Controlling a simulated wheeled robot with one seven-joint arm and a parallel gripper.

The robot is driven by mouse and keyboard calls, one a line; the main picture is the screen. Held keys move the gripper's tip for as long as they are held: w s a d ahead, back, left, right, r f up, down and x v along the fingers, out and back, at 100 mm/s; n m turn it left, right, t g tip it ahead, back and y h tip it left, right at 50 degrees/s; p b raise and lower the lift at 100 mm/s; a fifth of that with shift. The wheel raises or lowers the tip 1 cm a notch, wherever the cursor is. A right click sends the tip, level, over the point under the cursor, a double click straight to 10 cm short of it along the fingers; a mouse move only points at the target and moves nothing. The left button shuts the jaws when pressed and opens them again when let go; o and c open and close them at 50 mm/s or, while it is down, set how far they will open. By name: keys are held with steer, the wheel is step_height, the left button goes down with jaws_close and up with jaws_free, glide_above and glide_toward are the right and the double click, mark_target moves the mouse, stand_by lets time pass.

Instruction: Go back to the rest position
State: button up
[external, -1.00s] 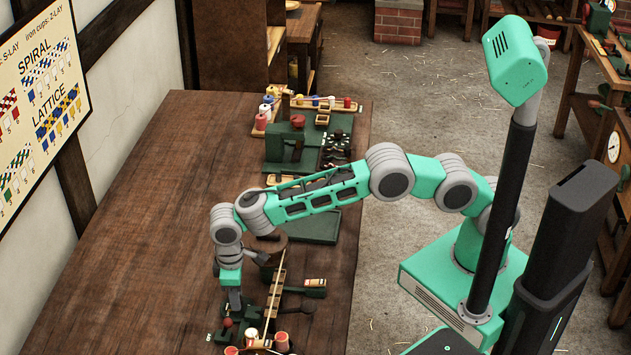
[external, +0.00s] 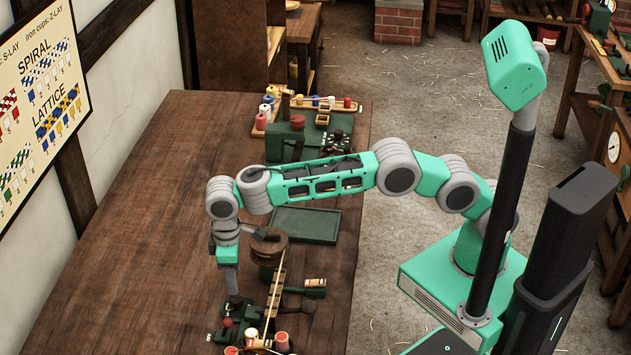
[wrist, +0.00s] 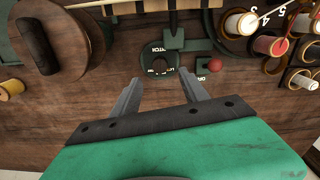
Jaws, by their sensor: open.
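My gripper (external: 232,291) points down above the front part of the long wooden bench (external: 150,220), over the left side of the rope machine (external: 268,300). In the wrist view my gripper (wrist: 160,92) has its two fingers apart with nothing between them. Past the fingertips lies a dark round dial (wrist: 159,66) with lettering on a green plate. A small red knob (wrist: 215,65) is to the right of the fingers. None of these is held.
Bobbins of thread (wrist: 265,45) sit in cups at the right of the wrist view. A brown wooden reel (external: 270,246) stands just behind the rope machine. A flat green tray (external: 306,225) lies farther back. The bench's left side is clear.

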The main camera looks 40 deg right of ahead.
stand_by(0.3)
steer(key=w+d+r+m+p, duration=0.1)
steer(key=w+d+r+p, duration=0.1)
steer(key=w+d+r, duration=0.35)
steer(key=w+d+r+m+t+y+p, duration=0.1)
steer(key=w+d+r+m+p, duration=0.15)
steer(key=d+r, duration=0.65)
steer(key=w+d+r+m+p, duration=0.15)
steer(key=w+d+r, duration=0.3)
steer(key=d, duration=0.55)
steer(key=s+d+r+m+t+p, duration=0.15)
steer(key=d+r, duration=0.25)
steer(key=d, duration=0.6)
steer(key=s+d+r+m+t+p, duration=0.1)
steer(key=s+d+r+p, duration=0.2)
steer(key=d, duration=0.7)
steer(key=s+d+f+m+t+p, duration=0.1)
steer(key=s+d+m+p, duration=0.2)
steer(key=s+d, duration=0.5)
steer(key=d, duration=0.3)
steer(key=shift+s+d+f+h, duration=0.15)
steer(key=shift+s+d+h, duration=0.15)
steer(key=shift+h, duration=0.1)
steer(key=shift+a+t, duration=0.1)
steer(key=shift+t, duration=0.15)
steer(key=shift+c, duration=0.2)
